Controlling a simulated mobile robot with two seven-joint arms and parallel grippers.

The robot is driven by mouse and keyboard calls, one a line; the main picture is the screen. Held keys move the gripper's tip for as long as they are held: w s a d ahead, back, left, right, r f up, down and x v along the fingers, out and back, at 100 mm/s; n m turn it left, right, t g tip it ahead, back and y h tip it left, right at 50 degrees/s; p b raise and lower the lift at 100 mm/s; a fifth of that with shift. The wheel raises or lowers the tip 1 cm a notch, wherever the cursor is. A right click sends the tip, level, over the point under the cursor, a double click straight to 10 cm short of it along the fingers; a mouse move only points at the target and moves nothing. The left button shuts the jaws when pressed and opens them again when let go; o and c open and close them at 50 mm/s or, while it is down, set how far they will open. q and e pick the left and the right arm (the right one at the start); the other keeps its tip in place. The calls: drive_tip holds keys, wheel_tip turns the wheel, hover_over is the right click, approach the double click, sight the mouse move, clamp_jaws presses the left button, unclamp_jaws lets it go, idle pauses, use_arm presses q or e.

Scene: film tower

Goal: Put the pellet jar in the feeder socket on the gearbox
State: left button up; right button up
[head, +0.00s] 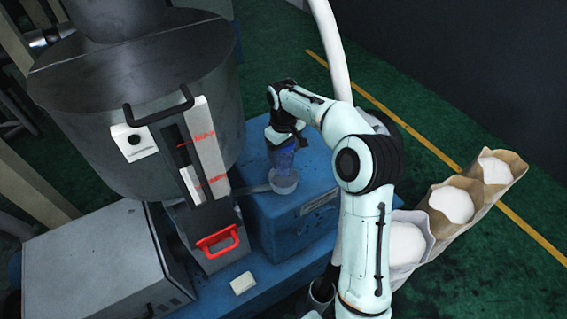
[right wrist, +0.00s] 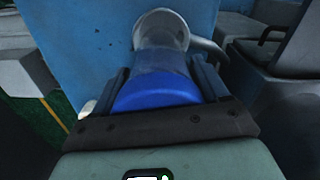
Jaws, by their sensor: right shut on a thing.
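The pellet jar (head: 281,159) is clear with a blue lid, and it also shows in the right wrist view (right wrist: 156,96). My right gripper (head: 283,146) is shut on it at the lid end, with one finger on each side. The jar points down at the pale, round feeder socket (head: 284,183) on top of the blue gearbox (head: 290,227). In the right wrist view the jar's far end overlaps the socket (right wrist: 161,24). I cannot tell whether it is inside the socket or just above it. My left gripper is not in view.
A large grey hopper (head: 90,110) with a MAX/MIN level window stands left of the gearbox. A red handle (head: 217,241) sits below it, and a grey box (head: 105,265) is at lower left. Open sacks of white pellets (head: 452,205) stand at right. A pale hose rises behind my arm.

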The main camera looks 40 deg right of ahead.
sight(283, 163)
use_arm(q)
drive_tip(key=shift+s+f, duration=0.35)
use_arm(e)
wheel_tip(283, 163, down, 5)
drive_tip(key=shift+w+f, duration=0.1)
drive_tip(key=shift+f+b, duration=0.25)
drive_tip(key=shift+b, duration=0.05)
drive_tip(key=o, duration=1.3)
drive_tip(key=shift+r, duration=0.1)
wheel_tip(283, 163, up, 11)
drive_tip(key=shift+w+a+r+p, duration=0.1)
drive_tip(key=shift+p, duration=0.6)
drive_tip(key=shift+r, duration=0.55)
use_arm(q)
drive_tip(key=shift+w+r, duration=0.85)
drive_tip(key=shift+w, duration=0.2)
